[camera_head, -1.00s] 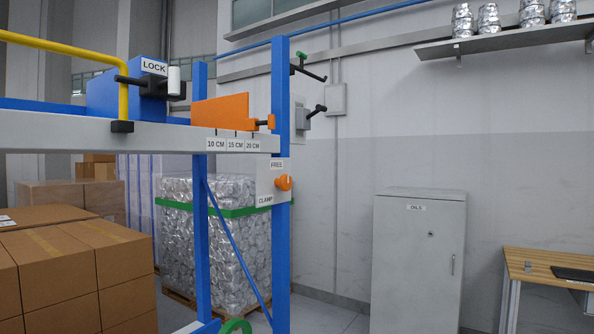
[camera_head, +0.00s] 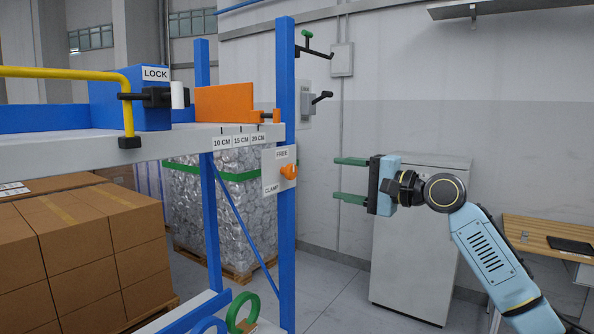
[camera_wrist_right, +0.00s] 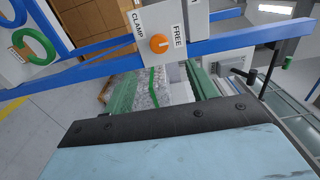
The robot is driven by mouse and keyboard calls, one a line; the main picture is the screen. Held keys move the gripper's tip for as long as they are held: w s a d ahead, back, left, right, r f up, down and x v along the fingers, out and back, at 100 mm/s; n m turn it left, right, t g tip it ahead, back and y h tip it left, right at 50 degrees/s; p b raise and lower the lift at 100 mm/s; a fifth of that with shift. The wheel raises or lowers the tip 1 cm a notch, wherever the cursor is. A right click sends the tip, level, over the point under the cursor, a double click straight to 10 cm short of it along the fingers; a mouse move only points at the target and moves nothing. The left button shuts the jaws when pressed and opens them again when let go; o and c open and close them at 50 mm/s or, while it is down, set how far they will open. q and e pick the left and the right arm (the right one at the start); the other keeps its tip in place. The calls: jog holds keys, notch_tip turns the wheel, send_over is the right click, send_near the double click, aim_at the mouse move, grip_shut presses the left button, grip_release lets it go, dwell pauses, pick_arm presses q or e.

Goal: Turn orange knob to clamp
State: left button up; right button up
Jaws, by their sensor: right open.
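The orange knob (camera_head: 289,171) sits on a white plate (camera_head: 272,186) fixed to the blue post of the press. The plate reads FREE above the knob and CLAMP below it. In the right wrist view the knob (camera_wrist_right: 158,44) shows beyond the fingers, between the two words. My right gripper (camera_head: 350,179) is open and empty, with its green fingers pointing left at the knob. A clear gap lies between the fingertips and the knob. My left gripper is not in view.
A blue LOCK block (camera_head: 130,98) and an orange block (camera_head: 225,104) stand on the press top. A grey cabinet (camera_head: 420,240) is behind my right arm. Cardboard boxes (camera_head: 70,240) are at left. A green ring (camera_head: 242,312) is low on the press.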

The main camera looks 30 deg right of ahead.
aim_at(293, 173)
jog(key=p+x, duration=0.4)
jog(key=x, duration=0.8)
jog(key=shift+d, duration=0.1)
jog(key=shift+w+f, duration=0.1)
jog(key=shift+w, duration=0.25)
jog(key=c, duration=1)
